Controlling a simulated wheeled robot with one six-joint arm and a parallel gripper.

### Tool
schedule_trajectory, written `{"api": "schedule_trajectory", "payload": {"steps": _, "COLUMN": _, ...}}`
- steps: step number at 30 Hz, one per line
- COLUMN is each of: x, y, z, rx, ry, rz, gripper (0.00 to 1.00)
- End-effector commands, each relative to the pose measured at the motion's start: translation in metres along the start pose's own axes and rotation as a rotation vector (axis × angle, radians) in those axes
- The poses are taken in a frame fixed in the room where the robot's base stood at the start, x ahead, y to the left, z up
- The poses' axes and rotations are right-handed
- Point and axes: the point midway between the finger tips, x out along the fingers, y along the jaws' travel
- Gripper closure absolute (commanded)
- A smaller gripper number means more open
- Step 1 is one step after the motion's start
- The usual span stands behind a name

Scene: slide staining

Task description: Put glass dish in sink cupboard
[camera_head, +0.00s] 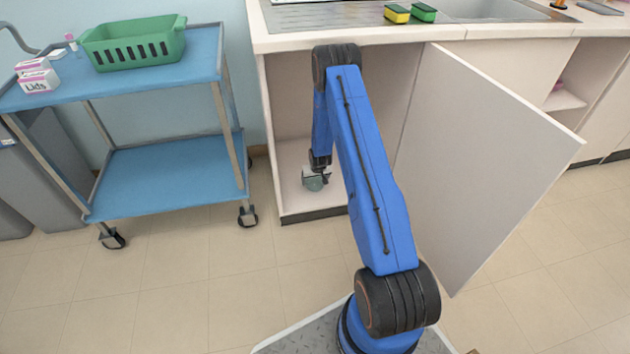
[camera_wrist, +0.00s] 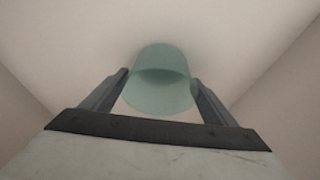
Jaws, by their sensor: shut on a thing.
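The glass dish (camera_wrist: 160,85) is a pale green, see-through round vessel, held between the two fingers of my gripper (camera_wrist: 158,92) in the wrist view. In the head view my gripper (camera_head: 318,170) reaches down into the open sink cupboard (camera_head: 292,200), with the dish (camera_head: 314,184) at its end. The dish is just above or on the cupboard's floor; I cannot tell whether it touches. The cupboard door (camera_head: 480,150) stands wide open on the right. My arm hides part of the cupboard's inside.
The counter (camera_head: 350,39) above the cupboard carries yellow and green sponges (camera_head: 410,13) by the sink (camera_head: 490,8). A blue trolley (camera_head: 165,175) with a green basket (camera_head: 133,45) stands at left. The cupboard floor around the dish looks clear.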

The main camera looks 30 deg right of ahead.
Motion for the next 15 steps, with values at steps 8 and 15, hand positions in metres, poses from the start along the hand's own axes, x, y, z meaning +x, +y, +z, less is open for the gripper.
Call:
{"api": "schedule_trajectory", "payload": {"steps": 8, "x": 0.0019, "y": 0.0000, "z": 0.0006, "rx": 0.000, "ry": 0.000, "rz": 0.000, "gripper": 0.49}}
{"api": "schedule_trajectory", "payload": {"steps": 15, "x": 0.0018, "y": 0.0000, "z": 0.0006, "rx": 0.000, "ry": 0.000, "rz": 0.000, "gripper": 0.01}}
